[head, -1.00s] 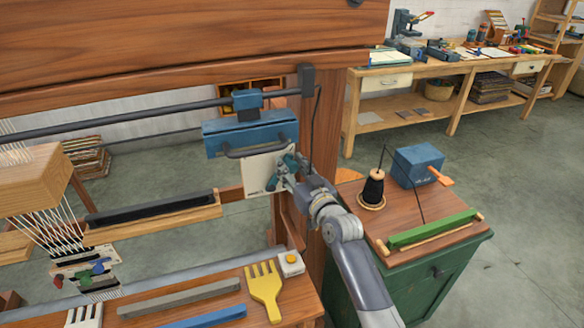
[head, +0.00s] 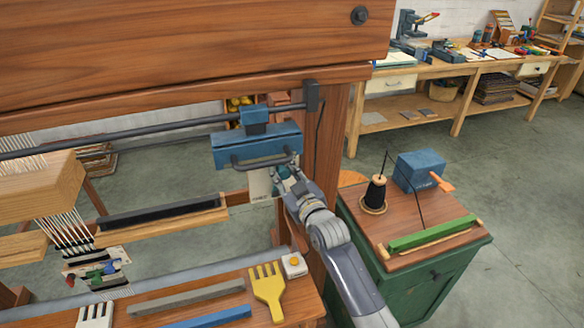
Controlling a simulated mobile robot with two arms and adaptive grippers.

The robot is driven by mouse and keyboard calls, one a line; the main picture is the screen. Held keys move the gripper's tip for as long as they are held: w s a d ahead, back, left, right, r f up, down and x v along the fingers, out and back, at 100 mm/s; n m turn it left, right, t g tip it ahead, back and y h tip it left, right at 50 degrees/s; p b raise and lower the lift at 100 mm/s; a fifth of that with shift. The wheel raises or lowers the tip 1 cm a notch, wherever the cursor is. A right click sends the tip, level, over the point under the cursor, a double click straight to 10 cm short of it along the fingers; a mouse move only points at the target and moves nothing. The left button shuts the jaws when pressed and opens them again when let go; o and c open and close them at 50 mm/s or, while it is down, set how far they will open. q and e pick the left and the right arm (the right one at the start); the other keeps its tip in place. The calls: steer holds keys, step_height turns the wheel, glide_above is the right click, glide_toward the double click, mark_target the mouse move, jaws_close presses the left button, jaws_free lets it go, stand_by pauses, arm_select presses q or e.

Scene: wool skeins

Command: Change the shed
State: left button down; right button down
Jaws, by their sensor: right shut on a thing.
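A blue block (head: 257,144) with a dark bar handle (head: 262,164) hangs on the loom's dark rod, near the right post. My right gripper (head: 287,178) is at the right end of this handle. It is shut, apparently on the handle, though the fingertips are small and partly hidden. The warp threads (head: 62,230) run down at the left from a wooden block (head: 45,188) to a small woven patch (head: 97,268) with coloured yarn. My left gripper is out of view.
A yellow comb (head: 268,290) and a white box with a yellow button (head: 292,264) lie on the loom's front board. A green cabinet (head: 440,285) at the right carries a black thread cone (head: 375,194), a blue box (head: 420,170) and a green bar (head: 432,234).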

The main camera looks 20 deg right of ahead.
steer(key=shift+a+r+n+p, duration=0.35)
steer(key=shift+a+n+p, duration=0.15)
steer(key=shift+a+n, duration=0.4)
steer(key=shift+a+f+n+g+h, duration=0.15)
steer(key=shift+a+f+n, duration=0.1)
steer(key=shift+a+n, duration=0.6)
steer(key=shift+a+f+n+g+h, duration=0.1)
steer(key=shift+a+f+n+h, duration=0.15)
steer(key=shift+a+n, duration=0.6)
steer(key=shift+a+f+n+g+h, duration=0.1)
steer(key=shift+a+f+n, duration=0.15)
steer(key=shift+a+n, duration=0.6)
steer(key=shift+d+n, duration=0.2)
steer(key=shift+n, duration=0.05)
steer(key=shift+s, duration=0.1)
steer(key=c, duration=1.5)
jaws_free()
steer(key=shift+f, duration=0.1)
